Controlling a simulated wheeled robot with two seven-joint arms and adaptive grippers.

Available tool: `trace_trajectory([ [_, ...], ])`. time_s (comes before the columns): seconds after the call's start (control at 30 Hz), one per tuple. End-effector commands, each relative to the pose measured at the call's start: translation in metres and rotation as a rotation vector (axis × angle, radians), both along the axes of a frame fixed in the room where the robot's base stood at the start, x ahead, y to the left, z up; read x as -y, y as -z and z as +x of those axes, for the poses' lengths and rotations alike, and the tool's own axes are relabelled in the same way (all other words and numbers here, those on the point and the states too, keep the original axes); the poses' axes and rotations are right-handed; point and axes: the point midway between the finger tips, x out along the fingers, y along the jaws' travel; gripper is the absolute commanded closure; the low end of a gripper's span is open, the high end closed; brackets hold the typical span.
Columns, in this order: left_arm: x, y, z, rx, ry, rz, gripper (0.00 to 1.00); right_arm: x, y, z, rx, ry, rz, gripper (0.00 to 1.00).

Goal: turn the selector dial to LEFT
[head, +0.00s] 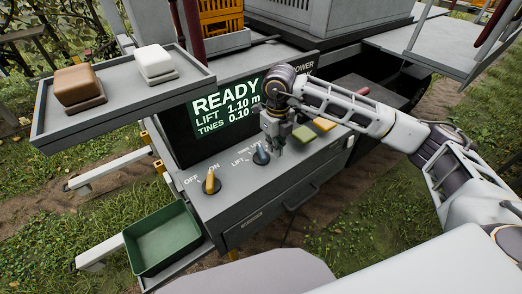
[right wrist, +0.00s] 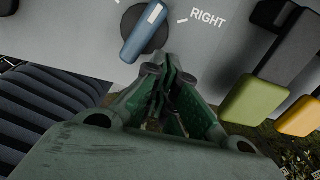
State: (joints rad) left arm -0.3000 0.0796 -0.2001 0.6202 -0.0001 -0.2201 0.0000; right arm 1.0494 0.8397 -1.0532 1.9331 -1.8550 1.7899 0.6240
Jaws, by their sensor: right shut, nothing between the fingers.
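The blue selector dial (head: 261,154) sits on the grey control panel, and it also shows at the top of the right wrist view (right wrist: 144,34). In that view one end of its bar points between two white ticks, one of them beside the printed word RIGHT. My right gripper (head: 278,147) is shut and empty, just to the right of the dial in the head view. In the right wrist view its closed fingertips (right wrist: 168,66) lie near the dial's dark round base; I cannot tell whether they touch. My left gripper is not in view.
A yellow knob (head: 211,182) marked OFF and ON stands left of the dial. A screen (head: 225,103) reads READY. A green bin (head: 162,241) and a shelf (head: 125,104) are on the left.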

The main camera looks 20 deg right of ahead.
Motion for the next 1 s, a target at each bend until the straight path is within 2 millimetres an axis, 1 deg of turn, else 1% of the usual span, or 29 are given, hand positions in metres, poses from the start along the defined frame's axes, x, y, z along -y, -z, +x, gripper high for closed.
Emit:
trace_trajectory([
  [0.03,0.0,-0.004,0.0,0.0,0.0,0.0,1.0,0.0,-0.007,0.0,0.001,0.0,0.0,1.0],
  [0.3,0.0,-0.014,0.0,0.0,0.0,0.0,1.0,0.0,-0.032,0.0,0.001,0.0,0.001,1.0],
  [0.43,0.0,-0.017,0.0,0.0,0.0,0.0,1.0,0.0,-0.039,0.0,0.0,0.0,0.0,1.0],
  [0.83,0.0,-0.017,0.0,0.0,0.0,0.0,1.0,0.0,-0.039,0.0,-0.002,0.0,-0.001,1.0],
  [1.0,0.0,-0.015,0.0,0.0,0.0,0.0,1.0,0.0,-0.031,-0.004,-0.016,0.0,0.0,1.0],
])
